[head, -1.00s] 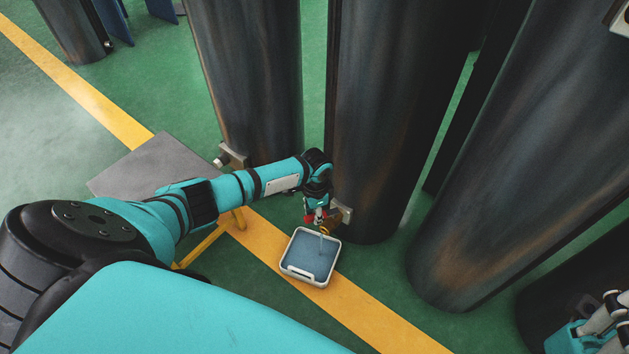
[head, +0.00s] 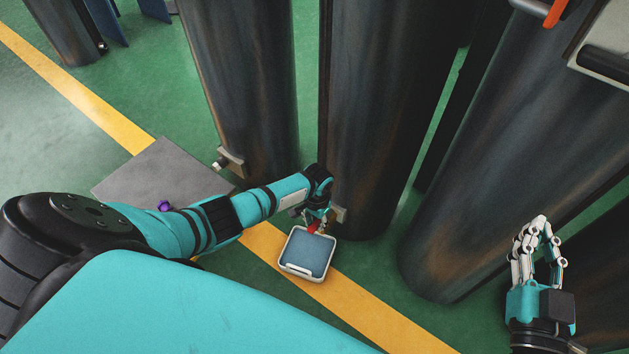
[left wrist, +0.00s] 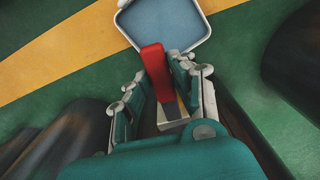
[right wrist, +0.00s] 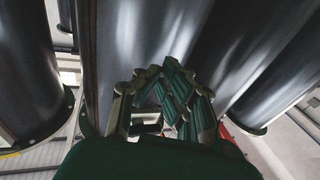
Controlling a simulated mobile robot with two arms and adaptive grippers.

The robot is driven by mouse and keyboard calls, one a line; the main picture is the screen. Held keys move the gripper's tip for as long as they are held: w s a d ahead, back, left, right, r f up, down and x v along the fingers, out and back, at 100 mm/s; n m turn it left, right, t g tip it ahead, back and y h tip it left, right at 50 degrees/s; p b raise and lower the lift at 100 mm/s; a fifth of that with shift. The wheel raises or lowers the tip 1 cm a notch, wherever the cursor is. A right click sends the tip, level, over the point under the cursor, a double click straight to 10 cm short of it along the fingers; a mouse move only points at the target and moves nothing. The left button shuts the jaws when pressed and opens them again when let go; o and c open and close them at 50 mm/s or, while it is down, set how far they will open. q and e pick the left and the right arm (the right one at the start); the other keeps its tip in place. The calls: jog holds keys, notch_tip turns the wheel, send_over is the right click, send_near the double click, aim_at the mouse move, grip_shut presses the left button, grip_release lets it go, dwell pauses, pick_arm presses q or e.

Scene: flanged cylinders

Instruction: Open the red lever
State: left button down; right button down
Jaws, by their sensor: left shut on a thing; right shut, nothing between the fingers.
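The red lever (head: 313,227) is at the low fitting (head: 339,213) on the middle dark cylinder (head: 375,110), above the tray. It also shows in the left wrist view (left wrist: 154,63), extending toward the tray. My left gripper (head: 319,220) is shut on the lever, with fingers on both sides of it in the left wrist view (left wrist: 160,88). The lever's base is partly hidden by the fingers. My right gripper (head: 539,226) is shut and empty, raised in front of the right dark cylinder (head: 500,130). Its fingers also show in the right wrist view (right wrist: 165,90).
A white-rimmed tray (head: 292,267) with a blue-grey inside sits on the yellow floor stripe (head: 370,315) below the lever. Another cylinder (head: 245,90) with a small fitting stands left. An orange handle (head: 556,12) is upper right.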

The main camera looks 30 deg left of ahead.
aim_at(318, 224)
pick_arm(q)
jog(key=shift+d+n+p, duration=0.3)
jog(key=shift+d+n, duration=0.1)
jog(key=shift+n, duration=0.2)
pick_arm(e)
jog(key=shift+s+d+f+g+h, duration=0.1)
jog(key=shift+d+f+g+h, duration=0.1)
jog(key=shift+f+g, duration=0.6)
jog(key=shift+s+d+f+g+h, duration=0.1)
jog(key=shift+d+f+g+h, duration=0.15)
jog(key=shift+f, duration=0.95)
jog(key=shift+a, duration=0.15)
pick_arm(q)
jog(key=c, duration=1.1)
grip_release()
jog(key=shift+a, duration=0.1)
notch_tip(318, 224, up, 12)
